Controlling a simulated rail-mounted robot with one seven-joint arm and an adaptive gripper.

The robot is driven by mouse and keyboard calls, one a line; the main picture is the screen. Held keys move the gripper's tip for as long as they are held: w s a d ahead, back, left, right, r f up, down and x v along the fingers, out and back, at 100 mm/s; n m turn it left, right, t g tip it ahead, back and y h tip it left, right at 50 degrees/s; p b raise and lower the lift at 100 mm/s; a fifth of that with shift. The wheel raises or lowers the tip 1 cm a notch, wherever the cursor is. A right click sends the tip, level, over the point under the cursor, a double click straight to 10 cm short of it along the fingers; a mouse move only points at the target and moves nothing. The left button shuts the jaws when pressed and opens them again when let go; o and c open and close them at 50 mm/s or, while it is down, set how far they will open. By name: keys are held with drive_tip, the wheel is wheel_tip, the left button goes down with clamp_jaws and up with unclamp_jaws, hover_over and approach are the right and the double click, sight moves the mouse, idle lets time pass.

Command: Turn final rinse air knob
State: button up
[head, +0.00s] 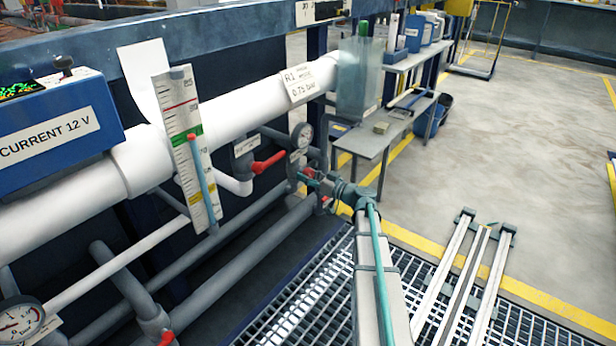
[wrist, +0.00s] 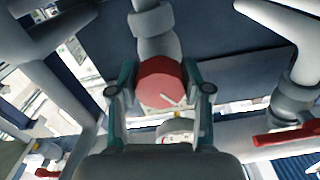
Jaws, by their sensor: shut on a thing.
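A round red knob (wrist: 160,82) with a pale pointer line sits on a grey pipe fitting in the wrist view. My gripper (wrist: 160,90) has its two teal fingers on either side of the knob and is shut on it. In the head view my gripper (head: 318,184) is at the pipework below the white pipe, and the knob there is mostly hidden by the fingers. A round gauge (head: 302,135) with a label under it is just above the gripper.
A red lever valve (head: 268,162) is left of the gripper; a red lever (wrist: 285,136) is at the right in the wrist view. A thick white pipe (head: 235,110) runs above. A grey table (head: 378,135) stands behind. Floor grating (head: 300,300) lies below.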

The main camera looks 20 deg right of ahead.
drive_tip(key=shift+m, duration=1.4)
drive_tip(key=o, duration=1.2)
drive_tip(key=shift+c, duration=0.2)
drive_tip(key=v, duration=1.2)
